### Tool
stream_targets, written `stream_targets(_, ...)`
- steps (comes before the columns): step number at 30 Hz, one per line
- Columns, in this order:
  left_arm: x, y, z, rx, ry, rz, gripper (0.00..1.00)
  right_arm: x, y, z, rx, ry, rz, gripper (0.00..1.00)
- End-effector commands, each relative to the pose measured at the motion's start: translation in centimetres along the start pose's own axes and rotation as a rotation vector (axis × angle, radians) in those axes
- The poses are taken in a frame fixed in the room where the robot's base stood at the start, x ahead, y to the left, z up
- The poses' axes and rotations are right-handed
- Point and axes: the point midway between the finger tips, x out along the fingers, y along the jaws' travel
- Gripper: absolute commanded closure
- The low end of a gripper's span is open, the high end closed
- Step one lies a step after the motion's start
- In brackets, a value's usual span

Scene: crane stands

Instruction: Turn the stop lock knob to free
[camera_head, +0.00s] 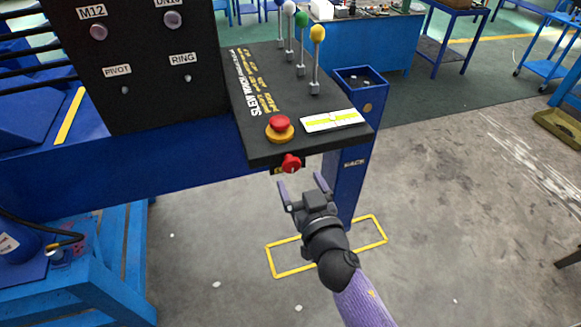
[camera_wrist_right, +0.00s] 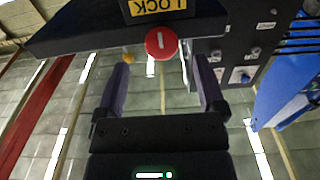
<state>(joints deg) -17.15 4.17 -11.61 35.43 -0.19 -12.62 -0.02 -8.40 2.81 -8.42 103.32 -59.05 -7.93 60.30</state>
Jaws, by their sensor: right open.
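The stop lock knob (camera_head: 291,162) is red and sits on the front edge of the black control panel (camera_head: 262,152), below the red stop button. In the wrist view the knob lies between and beyond the fingertips, apart from both. My left gripper is not in view.
The panel top holds a red mushroom button on a yellow base (camera_head: 279,129), a white-and-yellow level strip (camera_head: 332,121) and levers with coloured balls (camera_head: 316,60). A blue post (camera_head: 345,185) stands close to the right of my gripper. The floor in front is clear.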

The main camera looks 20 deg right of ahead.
Motion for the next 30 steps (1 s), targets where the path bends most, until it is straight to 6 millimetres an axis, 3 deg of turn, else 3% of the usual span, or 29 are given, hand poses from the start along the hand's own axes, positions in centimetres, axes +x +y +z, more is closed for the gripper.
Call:
stream_targets(6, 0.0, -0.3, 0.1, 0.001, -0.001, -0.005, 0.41, 3.3, 0.0, 0.1, -0.002, -0.001, 0.000, 0.11)
stream_targets(15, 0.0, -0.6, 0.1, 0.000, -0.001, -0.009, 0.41, 3.8, 0.0, 0.1, -0.001, -0.002, 0.000, 0.11)
stream_targets(17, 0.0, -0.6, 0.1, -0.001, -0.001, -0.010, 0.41, 3.8, 0.0, 0.1, -0.001, -0.002, 0.000, 0.22)
stream_targets(28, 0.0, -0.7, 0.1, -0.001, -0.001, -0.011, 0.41, 3.8, 0.0, 0.1, -0.001, -0.003, 0.000, 1.00)
stream_targets(30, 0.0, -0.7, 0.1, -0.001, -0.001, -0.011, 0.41, 3.8, 0.0, 0.1, -0.001, -0.003, 0.000, 1.00)
